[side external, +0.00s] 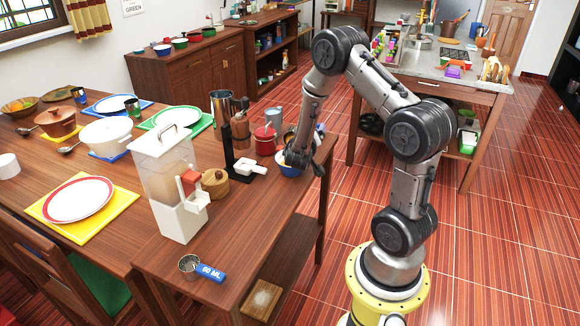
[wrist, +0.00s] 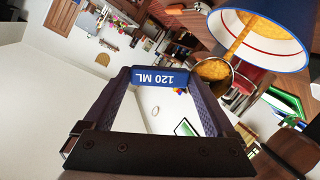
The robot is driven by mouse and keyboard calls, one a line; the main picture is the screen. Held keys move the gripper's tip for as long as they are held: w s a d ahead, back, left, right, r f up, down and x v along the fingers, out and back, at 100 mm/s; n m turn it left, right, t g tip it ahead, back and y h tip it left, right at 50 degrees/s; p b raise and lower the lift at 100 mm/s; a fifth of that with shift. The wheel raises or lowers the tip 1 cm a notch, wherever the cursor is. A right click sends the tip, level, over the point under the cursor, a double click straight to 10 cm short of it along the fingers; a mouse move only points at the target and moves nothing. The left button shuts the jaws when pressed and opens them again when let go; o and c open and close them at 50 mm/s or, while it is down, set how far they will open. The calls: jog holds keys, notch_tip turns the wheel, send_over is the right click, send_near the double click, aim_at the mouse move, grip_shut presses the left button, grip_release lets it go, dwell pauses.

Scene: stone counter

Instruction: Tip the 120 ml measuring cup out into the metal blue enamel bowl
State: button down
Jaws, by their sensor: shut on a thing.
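My gripper (wrist: 160,82) is shut on the blue handle of the 120 ml measuring cup (wrist: 213,69), whose label shows upside down in the wrist view. The cup's metal body is tilted close to the blue enamel bowl (wrist: 293,20), which is blue outside and white inside with a thin red ring. An orange-yellow band runs from the cup's mouth into the bowl, and orange-yellow matter shows inside the bowl. In the side view my gripper (side external: 298,156) is over the bowl (side external: 288,171) near the table's right edge and hides most of the cup.
A white dispenser (side external: 168,185), a black stand with a white holder (side external: 250,167) and a red mug (side external: 265,141) stand left of the bowl. A 60 ml measuring cup (side external: 190,264) lies at the table's front. Plates and pots fill the left side.

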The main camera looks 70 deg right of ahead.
jog(key=shift+s+a+f+t+h, duration=0.2)
jog(key=shift+a+h, duration=0.3)
jog(key=shift+h, duration=0.35)
jog(key=shift+s+a+f+t+h, duration=0.1)
jog(key=shift+a+t+h, duration=0.1)
jog(key=shift+a+h, duration=0.45)
dwell(1.2)
jog(key=shift+s+a+f+t+h, duration=0.1)
jog(key=shift+a+f+t+h, duration=0.15)
jog(key=shift+h, duration=0.65)
jog(key=shift+s+a+f+t+h, duration=0.1)
jog(key=shift+a+f+t+h, duration=0.2)
jog(key=shift+h, duration=0.6)
dwell(0.9)
jog(key=shift+a+r+h, duration=0.3)
jog(key=shift+r+h, duration=0.1)
jog(key=shift+h, duration=0.3)
dwell(0.3)
jog(key=shift+y, duration=0.3)
jog(key=y, duration=0.1)
jog(key=d+y, duration=0.1)
jog(key=d+g+y, duration=0.1)
jog(key=shift+w+r+y, duration=0.2)
jog(key=shift+w+y, duration=0.05)
jog(key=shift+y, duration=0.05)
jog(key=shift+d, duration=0.1)
